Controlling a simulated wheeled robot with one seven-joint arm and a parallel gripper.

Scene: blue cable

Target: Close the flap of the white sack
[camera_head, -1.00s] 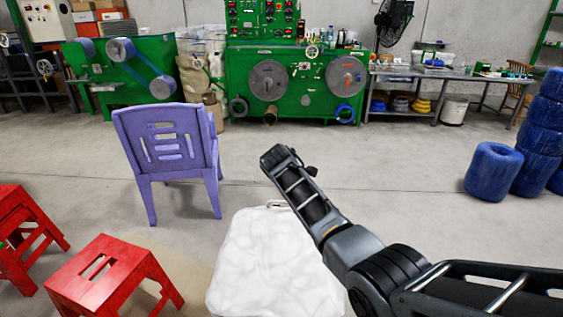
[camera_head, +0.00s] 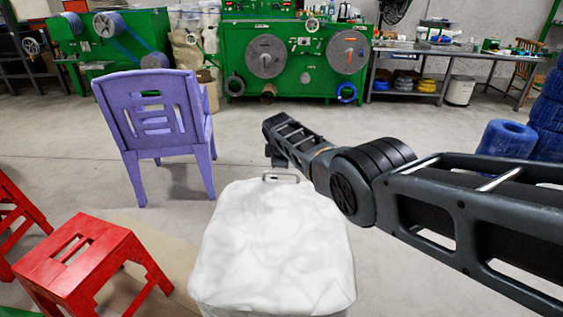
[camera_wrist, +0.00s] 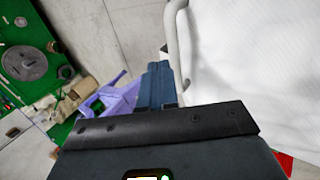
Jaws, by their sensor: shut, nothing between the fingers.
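The white sack (camera_head: 272,240) stands at the lower middle of the head view, with a wrinkled, bulging top. A grey loop handle (camera_head: 281,176) sits at its far edge. I cannot clearly tell the flap from the rest of the sack. In the wrist view the sack (camera_wrist: 255,60) fills the right side, and the grey bar of the handle (camera_wrist: 173,50) runs along its left edge. My gripper (camera_wrist: 158,68) is shut and empty, close to that bar. I cannot tell whether they touch. In the head view my arm reaches past the sack's far right corner, and the fingers are hidden.
A purple chair (camera_head: 157,120) stands beyond the sack to the left. A red stool (camera_head: 85,265) is close on its left. Green machines (camera_head: 295,60) line the back. The floor between is clear.

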